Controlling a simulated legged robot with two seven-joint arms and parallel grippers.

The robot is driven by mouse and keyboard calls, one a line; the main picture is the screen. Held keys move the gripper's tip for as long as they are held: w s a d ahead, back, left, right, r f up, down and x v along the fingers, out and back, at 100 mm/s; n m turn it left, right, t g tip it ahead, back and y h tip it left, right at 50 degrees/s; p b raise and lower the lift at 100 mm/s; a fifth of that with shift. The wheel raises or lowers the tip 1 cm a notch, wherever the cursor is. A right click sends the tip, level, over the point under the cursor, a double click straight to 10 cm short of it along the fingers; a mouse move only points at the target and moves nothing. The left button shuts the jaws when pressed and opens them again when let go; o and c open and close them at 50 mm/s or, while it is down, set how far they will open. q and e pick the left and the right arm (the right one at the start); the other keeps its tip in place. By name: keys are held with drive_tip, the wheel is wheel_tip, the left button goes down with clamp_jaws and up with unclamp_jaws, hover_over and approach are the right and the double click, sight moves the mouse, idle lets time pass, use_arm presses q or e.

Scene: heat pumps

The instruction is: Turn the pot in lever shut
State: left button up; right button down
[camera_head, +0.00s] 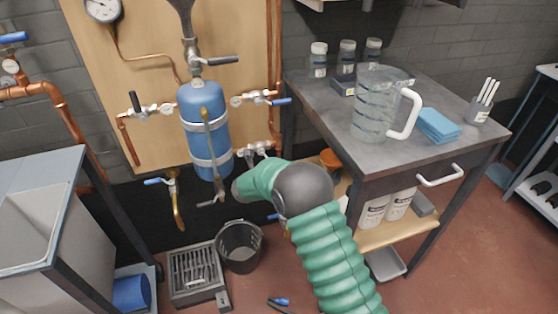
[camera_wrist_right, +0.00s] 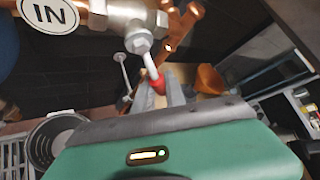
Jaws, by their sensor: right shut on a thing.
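The blue pot (camera_head: 205,120) hangs upright on the wooden panel. The pot in valve sits at its lower right; in the right wrist view a round IN tag (camera_wrist_right: 49,13) hangs beside its metal body. The pot in lever (camera_wrist_right: 150,66) is pale with a red end and slants down from the valve's nut. My right gripper (camera_wrist_right: 167,94) is shut on the lever's red end; its grey fingers are partly hidden by the green hand. In the head view my green right arm hides the gripper and most of the lever. My left gripper is not in view.
Copper pipes and other valves (camera_head: 150,108) surround the pot. A dark bucket (camera_head: 239,246) and a floor drain (camera_head: 193,272) lie below. A metal table (camera_head: 465,150) with a clear jug (camera_head: 373,105) stands right of my arm. A sink (camera_head: 45,215) is at left.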

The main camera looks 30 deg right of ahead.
drive_tip(key=shift+w+a+f+m+y+p, duration=0.1)
drive_tip(key=shift+a+f+m+y+p, duration=0.2)
drive_tip(key=shift+a+m+y, duration=0.6)
drive_tip(key=shift+w+a+f+m+y+p, duration=0.15)
drive_tip(key=shift+a+f+m+y, duration=0.25)
drive_tip(key=shift+y, duration=0.85)
drive_tip(key=shift+w+a+f+m+y+p, duration=0.1)
drive_tip(key=shift+a+f+m+y, duration=0.35)
drive_tip(key=shift+a+y, duration=0.55)
drive_tip(key=c, duration=1.4)
unclamp_jaws()
drive_tip(key=shift+w, duration=0.1)
drive_tip(key=shift+c, duration=0.2)
drive_tip(key=shift+o, duration=0.3)
drive_tip(key=shift+d+r, duration=0.1)
drive_tip(key=shift+r, duration=0.05)
drive_tip(key=p+v, duration=0.4)
drive_tip(key=v, duration=1.2)
drive_tip(key=shift+s, duration=0.45)
